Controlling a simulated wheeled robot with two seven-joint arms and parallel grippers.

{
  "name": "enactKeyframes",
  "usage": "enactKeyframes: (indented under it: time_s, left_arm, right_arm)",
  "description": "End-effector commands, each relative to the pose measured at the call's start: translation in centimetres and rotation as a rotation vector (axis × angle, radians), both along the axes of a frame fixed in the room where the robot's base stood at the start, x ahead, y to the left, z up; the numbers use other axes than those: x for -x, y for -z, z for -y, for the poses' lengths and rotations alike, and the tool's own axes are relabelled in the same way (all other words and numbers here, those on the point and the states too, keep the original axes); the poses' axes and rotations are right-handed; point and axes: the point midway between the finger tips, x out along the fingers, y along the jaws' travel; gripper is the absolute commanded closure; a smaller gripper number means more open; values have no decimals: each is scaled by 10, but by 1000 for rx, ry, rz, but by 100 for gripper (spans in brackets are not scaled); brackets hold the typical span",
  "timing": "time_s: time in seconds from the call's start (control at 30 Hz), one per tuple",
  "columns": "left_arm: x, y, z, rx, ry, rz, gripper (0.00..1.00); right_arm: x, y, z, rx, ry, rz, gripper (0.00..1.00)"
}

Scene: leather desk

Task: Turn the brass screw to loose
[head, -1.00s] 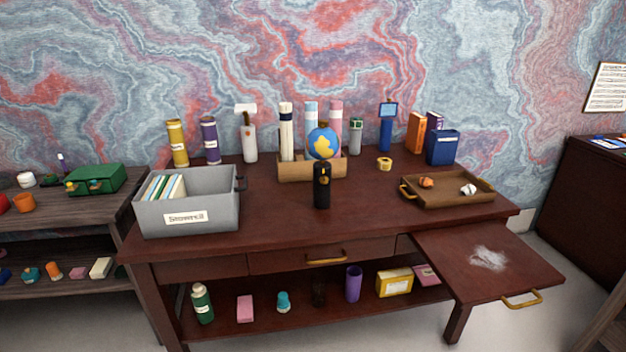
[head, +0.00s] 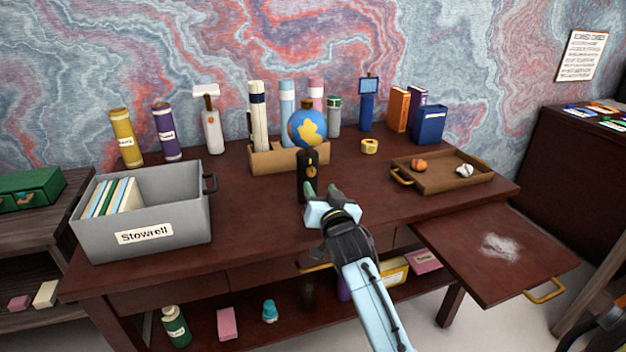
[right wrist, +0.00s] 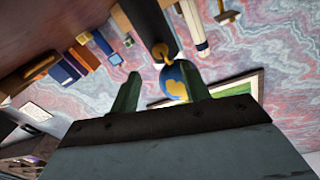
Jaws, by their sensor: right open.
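The brass screw (head: 312,172) is a small gold knob on the front of an upright black post (head: 307,160) near the middle of the desk. In the right wrist view the black post (right wrist: 146,22) is at the top, with the brass screw (right wrist: 160,52) at its lower end. My right gripper (head: 320,190) is open and empty, just in front of the post and slightly right of it. In the right wrist view its open fingers (right wrist: 160,72) stand either side of the screw in the picture; no contact shows. My left gripper is not in view.
Behind the post is a wooden box (head: 274,158) with rolled tubes and a blue-yellow globe (head: 308,128). A grey bin (head: 185,222) stands left, a brown tray (head: 440,186) right. The desk between bin and post is clear. A side leaf (head: 465,265) extends at right front.

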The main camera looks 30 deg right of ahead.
Motion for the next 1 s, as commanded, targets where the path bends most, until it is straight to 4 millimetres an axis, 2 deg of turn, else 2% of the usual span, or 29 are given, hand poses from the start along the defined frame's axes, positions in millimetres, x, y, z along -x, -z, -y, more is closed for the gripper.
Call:
enactKeyframes:
  time_s: [0.1, 0.33, 0.5, 0.8, 0.87, 1.0]
  left_arm:
    - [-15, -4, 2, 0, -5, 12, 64]
    - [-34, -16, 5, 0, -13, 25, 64]
    - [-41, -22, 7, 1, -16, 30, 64]
    - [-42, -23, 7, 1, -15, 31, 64]
    - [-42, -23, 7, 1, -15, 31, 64]
    - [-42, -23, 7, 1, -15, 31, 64]
  right_arm:
    - [-25, 1, 8, 2, 0, -1, 54]
    - [-57, 1, 19, 2, -1, 0, 54]
    - [-67, 1, 22, 2, 0, -2, 54]
    - [-68, 1, 23, 2, 0, -2, 54]
    - [-68, 1, 22, 1, -1, -1, 59]
    - [-68, 1, 22, 0, -1, -2, 77]
